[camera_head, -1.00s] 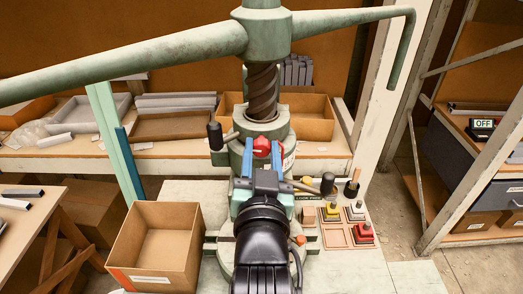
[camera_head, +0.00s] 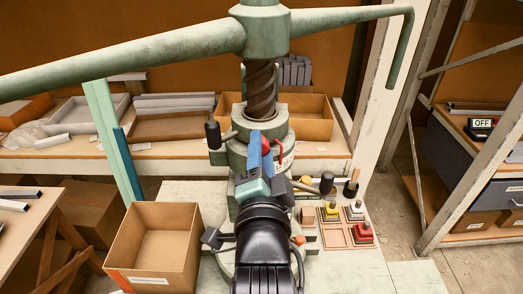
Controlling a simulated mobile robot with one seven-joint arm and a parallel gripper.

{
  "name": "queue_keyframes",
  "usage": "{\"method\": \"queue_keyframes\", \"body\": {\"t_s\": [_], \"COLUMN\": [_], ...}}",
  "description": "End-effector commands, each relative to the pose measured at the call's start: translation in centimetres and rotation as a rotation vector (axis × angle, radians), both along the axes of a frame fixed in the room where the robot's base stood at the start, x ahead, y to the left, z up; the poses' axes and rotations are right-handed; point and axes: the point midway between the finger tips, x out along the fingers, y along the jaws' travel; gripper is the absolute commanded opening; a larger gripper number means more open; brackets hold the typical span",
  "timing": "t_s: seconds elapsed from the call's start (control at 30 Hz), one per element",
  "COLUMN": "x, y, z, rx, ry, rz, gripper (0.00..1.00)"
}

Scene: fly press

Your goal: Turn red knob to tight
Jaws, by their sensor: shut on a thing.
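The red knob (camera_head: 267,145) is on the front of the green press column (camera_head: 240,151), below the thick dark screw (camera_head: 261,88). It is mostly hidden by my gripper, with some red showing above and to the right of the blue fingers. My gripper (camera_head: 261,153) is shut on the red knob and is rolled, so its fingers look nearly one behind the other. Any tight mark by the knob is hidden or too small to read.
A black-ended lever (camera_head: 213,134) stands left of the column. An open cardboard box (camera_head: 155,246) is at lower left. A wooden tray (camera_head: 337,236) with coloured blocks and black-ended handles (camera_head: 327,182) are at right. The press's long arm (camera_head: 120,66) spans above.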

Motion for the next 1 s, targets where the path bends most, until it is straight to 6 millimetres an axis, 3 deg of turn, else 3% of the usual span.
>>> {"method": "queue_keyframes", "body": {"t_s": [0.5,1.0], "x": [0.01,0.01], "y": [0.01,0.00], "z": [-0.23,-0.22], "rx": [0.387,0.490], "ry": [0.002,0.003], "rz": [0.000,0.000], "gripper": [0.00,0.00]}}
